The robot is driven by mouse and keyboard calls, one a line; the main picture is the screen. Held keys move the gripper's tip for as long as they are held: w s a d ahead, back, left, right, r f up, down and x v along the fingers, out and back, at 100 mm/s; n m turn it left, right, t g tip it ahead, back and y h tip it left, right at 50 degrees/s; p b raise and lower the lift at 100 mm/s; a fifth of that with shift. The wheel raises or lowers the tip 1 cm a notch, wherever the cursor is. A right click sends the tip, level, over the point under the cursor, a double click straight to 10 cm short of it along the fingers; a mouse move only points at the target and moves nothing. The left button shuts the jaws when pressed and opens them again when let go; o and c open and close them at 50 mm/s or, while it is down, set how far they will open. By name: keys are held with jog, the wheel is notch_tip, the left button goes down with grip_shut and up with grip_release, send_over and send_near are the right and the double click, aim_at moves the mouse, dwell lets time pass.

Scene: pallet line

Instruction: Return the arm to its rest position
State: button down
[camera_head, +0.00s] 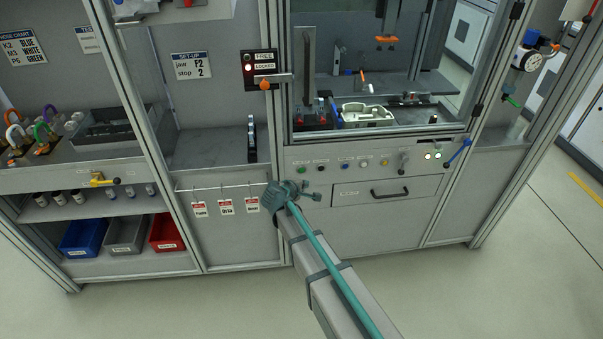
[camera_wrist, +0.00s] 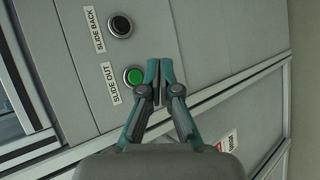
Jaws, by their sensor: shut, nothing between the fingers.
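My gripper (camera_head: 315,195) shows in the head view in front of the cabinet, just below the left end of the button row. In the wrist view my gripper (camera_wrist: 159,68) is shut and empty, its two teal fingertips together. The fingertips appear right beside the green SLIDE OUT button (camera_wrist: 133,76); I cannot tell whether they touch it. The black SLIDE BACK button (camera_wrist: 120,26) is above it in that view. My arm runs from the lower right of the head view up to the gripper.
The glazed cell (camera_head: 375,80) stands above the button panel, with a pale tray (camera_head: 365,121) inside. A drawer (camera_head: 388,193) is right of my gripper. Red tags (camera_head: 225,207) hang to the left. Blue (camera_head: 84,237) and red (camera_head: 166,233) bins sit lower left. The floor in front is clear.

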jog(key=shift+s+d, duration=0.1)
jog(key=shift+s, duration=0.45)
jog(key=s+d+f+m+g+y, duration=0.1)
jog(key=s+d+f+m+g, duration=0.5)
jog(key=s+f, duration=0.65)
jog(key=s+d+f+m+g, duration=0.4)
jog(key=s+d+f, duration=0.5)
jog(key=s, duration=0.6)
jog(key=s+d+f+m+g+y, duration=0.1)
jog(key=s+d+f+g, duration=0.1)
jog(key=s, duration=0.7)
jog(key=s+d+f+m+g+y, duration=0.1)
jog(key=s+d+f+m+g, duration=0.1)
jog(key=s, duration=0.8)
jog(key=s+d+f+m+g+y, duration=0.1)
jog(key=s+d+f+m+g, duration=0.1)
jog(key=s, duration=0.7)
notch_tip(320, 180, down, 3)
jog(key=shift+s+d+f+g, duration=0.2)
jog(key=shift+s+d+g, duration=0.1)
jog(key=shift+d+g, duration=0.6)
